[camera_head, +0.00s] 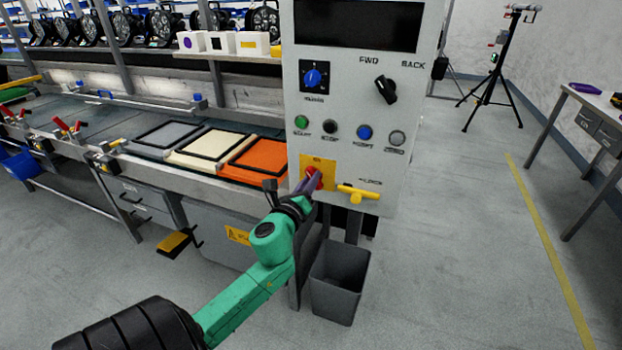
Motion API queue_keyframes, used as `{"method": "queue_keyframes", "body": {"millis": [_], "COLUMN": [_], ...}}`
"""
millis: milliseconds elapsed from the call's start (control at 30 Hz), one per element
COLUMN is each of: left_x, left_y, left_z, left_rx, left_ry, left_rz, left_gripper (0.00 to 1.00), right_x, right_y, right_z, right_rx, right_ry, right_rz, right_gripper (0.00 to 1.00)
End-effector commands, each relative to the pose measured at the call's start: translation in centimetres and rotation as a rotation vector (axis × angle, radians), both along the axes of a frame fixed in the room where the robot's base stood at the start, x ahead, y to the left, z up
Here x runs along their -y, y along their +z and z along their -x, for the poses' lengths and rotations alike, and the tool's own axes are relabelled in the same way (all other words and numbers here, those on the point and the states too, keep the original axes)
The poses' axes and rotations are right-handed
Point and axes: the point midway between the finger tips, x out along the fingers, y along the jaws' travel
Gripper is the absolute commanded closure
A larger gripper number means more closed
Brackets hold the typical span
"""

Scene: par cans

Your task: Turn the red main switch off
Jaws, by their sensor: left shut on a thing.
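The red main switch (313,176) sits on a yellow plate (327,169) at the lower left of the grey control panel (350,105). My left gripper (308,184) reaches up to it from below and is shut on the red switch. Its fingers and wrist cover part of the switch, so the knob's exact angle cannot be read. A yellow lock handle (358,193) sticks out just right of the switch, close to the gripper. My right gripper is not in view.
Above the switch are a row of push buttons, a blue knob (313,77) and a black FWD/BACK selector (385,89). A grey bin (339,282) stands on the floor below the panel. A workbench with framed coloured panels is at left.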

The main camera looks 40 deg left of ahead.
Motion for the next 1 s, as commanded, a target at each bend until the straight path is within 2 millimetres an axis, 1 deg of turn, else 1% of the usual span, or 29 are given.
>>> {"method": "queue_keyframes", "body": {"millis": [700,1000], "left_x": [-0.3,-0.3], "left_y": [-0.4,-0.5], "left_z": [0.1,0.1], "left_rx": [0.222,0.297], "left_ry": [0.001,0.0], "left_rz": [0.643,0.856], "left_gripper": [1.0,1.0], "right_x": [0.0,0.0], "right_y": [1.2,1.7], "right_z": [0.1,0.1], "right_rx": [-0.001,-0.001], "right_ry": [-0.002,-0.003], "right_rz": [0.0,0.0], "right_gripper": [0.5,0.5]}}
